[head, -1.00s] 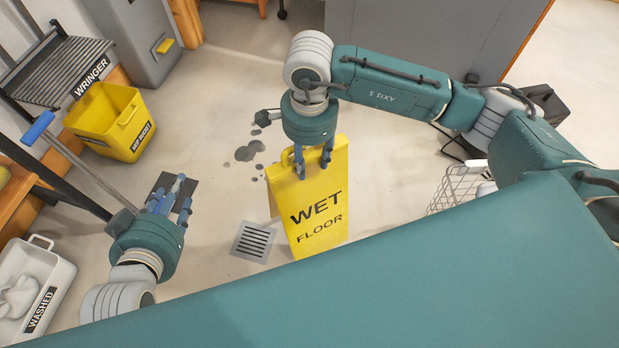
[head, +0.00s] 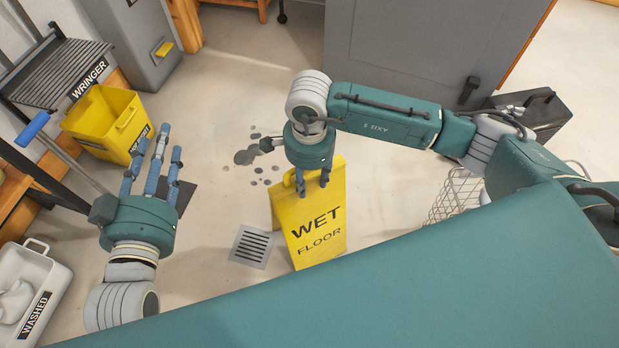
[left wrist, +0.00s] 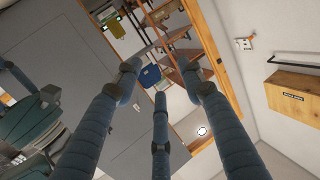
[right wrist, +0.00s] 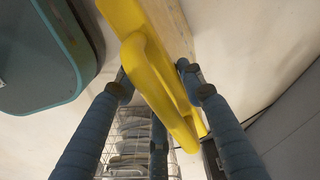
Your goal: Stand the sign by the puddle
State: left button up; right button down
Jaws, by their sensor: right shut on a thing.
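The yellow sign (head: 318,225), lettered WET FLOOR, is upright in the head view, near the floor drain. My right gripper (head: 312,185) is shut on the sign's top handle; the yellow handle (right wrist: 150,75) passes between its fingers in the right wrist view. I cannot tell if the sign's feet touch the floor. The puddle (head: 245,157), several dark wet spots, lies on the floor behind and left of the sign, apart from it. My left gripper (head: 152,165) is open and empty at the left, fingers spread; they also show in the left wrist view (left wrist: 160,85).
A square floor drain (head: 252,246) lies left of the sign. A yellow mop bucket (head: 108,120) and wringer (head: 60,70) stand at the left. A WASHED bin (head: 30,295) is at lower left, a wire basket (head: 455,195) at right. Floor around the puddle is clear.

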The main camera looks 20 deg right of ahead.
pick_arm(q)
jog(key=shift+r, duration=0.15)
pick_arm(e)
jog(key=c, duration=1.1)
grip_release()
pick_arm(q)
jog(key=shift+r, duration=0.2)
